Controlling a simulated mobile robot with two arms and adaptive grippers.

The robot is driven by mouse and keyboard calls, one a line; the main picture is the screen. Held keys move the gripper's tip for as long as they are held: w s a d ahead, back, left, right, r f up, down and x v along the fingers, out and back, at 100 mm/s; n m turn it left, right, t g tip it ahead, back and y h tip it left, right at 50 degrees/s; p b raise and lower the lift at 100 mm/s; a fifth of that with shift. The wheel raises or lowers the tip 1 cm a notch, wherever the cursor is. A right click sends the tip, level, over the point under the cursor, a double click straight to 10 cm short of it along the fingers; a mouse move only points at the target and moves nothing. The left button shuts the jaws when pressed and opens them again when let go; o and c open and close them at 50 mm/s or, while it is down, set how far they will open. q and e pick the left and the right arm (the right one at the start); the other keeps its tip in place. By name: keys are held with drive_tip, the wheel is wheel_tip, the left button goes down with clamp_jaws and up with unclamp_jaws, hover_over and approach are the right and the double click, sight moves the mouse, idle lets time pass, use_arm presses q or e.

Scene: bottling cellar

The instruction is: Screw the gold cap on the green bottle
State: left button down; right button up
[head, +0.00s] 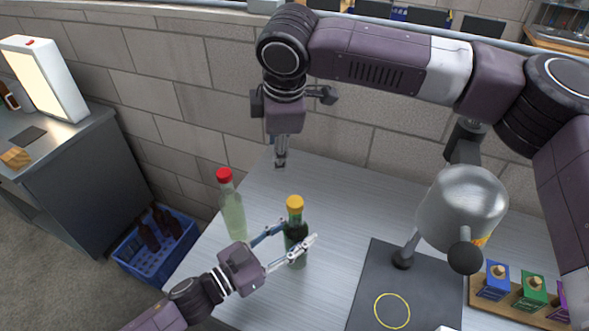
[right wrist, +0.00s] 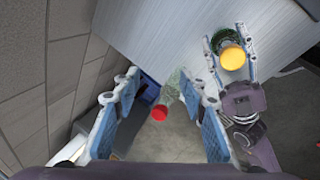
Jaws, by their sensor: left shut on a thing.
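The green bottle (head: 297,257) stands upright on the table, and the gold cap (head: 295,203) sits on its mouth; I cannot tell how tight it is. My left gripper (head: 297,234) is shut on the bottle's body, one finger on each side. My right gripper (head: 281,160) points down above the back of the table, behind and apart from the bottle. In the right wrist view my right gripper (right wrist: 158,82) has its fingers spread with nothing gripped. The gold cap (right wrist: 232,57) shows there to the right, outside the fingers.
A pale bottle with a red cap (head: 232,208) stands left of the green one. A wooden holder with small boxes (head: 517,304) is at right. A blue crate (head: 155,256) is on the floor. A block wall closes the back.

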drive_tip(key=w+a+r+n+t+y, duration=0.65)
drive_tip(key=w+a+r+n, duration=0.35)
drive_tip(key=a+r+n, duration=0.25)
drive_tip(key=s+a+r+n+g+y, duration=0.55)
drive_tip(key=s+a+n, duration=0.45)
drive_tip(key=n, duration=1.1)
drive_tip(key=s+d+f+n+g+h, duration=0.45)
drive_tip(key=s+f+n, duration=0.5)
drive_tip(key=n, duration=0.45)
drive_tip(key=d+f+n+h, duration=0.2)
drive_tip(key=d+n+h, duration=0.1)
drive_tip(key=d, duration=0.4)
drive_tip(key=w+d+f+n+h, duration=0.1)
drive_tip(key=d+f+n+h, duration=0.1)
drive_tip(key=d, duration=0.5)
drive_tip(key=d+f+n+h, duration=0.2)
drive_tip(key=d+n+h, duration=0.2)
drive_tip(key=d, duration=0.3)
drive_tip(key=shift+w+d+f, duration=0.25)
drive_tip(key=shift+w, duration=0.05)
